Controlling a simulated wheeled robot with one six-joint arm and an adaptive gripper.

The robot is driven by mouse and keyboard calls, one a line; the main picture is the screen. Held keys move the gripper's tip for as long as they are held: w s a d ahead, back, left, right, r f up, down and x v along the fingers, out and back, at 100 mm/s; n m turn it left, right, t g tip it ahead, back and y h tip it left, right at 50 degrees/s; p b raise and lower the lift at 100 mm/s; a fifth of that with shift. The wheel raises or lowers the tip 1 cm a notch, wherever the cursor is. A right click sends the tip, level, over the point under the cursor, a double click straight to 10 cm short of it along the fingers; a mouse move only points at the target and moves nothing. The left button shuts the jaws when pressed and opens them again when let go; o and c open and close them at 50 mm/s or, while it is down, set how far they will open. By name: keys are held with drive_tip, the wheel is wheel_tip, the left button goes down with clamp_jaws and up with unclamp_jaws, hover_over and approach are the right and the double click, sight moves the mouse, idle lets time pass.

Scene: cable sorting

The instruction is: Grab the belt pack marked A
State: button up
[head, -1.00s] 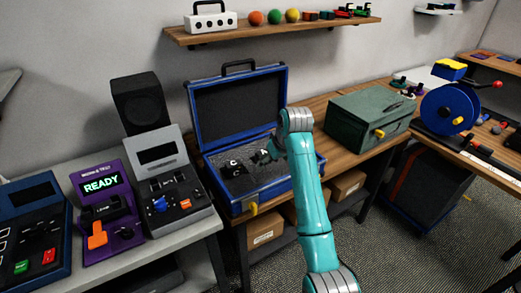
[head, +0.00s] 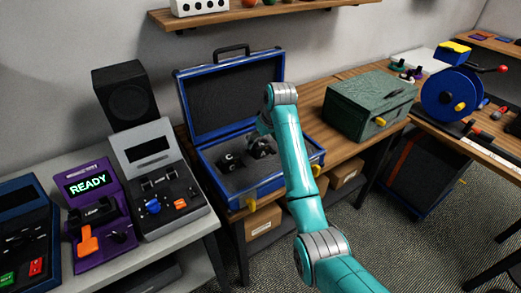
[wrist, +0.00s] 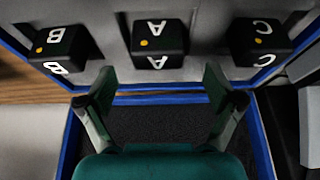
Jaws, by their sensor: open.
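The black belt pack marked A (wrist: 155,42) is in the top middle of the wrist view, with white letters and a yellow dot. The pack marked B (wrist: 66,46) is to its left and the pack marked C (wrist: 262,40) to its right. All sit on grey foam in the open blue case (head: 272,189). My gripper (wrist: 158,95) is open and empty, its fingers spread below pack A in the picture and apart from it. In the head view my gripper (head: 262,146) is over the case; one pack (head: 231,161) shows beside it, its letter unreadable.
The case's raised lid (head: 232,95) stands behind the packs. A grey console (head: 158,185) and a purple READY unit (head: 95,205) are on the left. A green box (head: 368,105) stands on the bench to the right, with a blue reel (head: 448,108) beyond.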

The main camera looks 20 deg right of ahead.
sight(261, 144)
drive_tip(key=shift+x, duration=2)
drive_tip(key=shift+d, duration=0.15)
drive_tip(key=c, duration=1.3)
drive_tip(key=shift+c, duration=0.2)
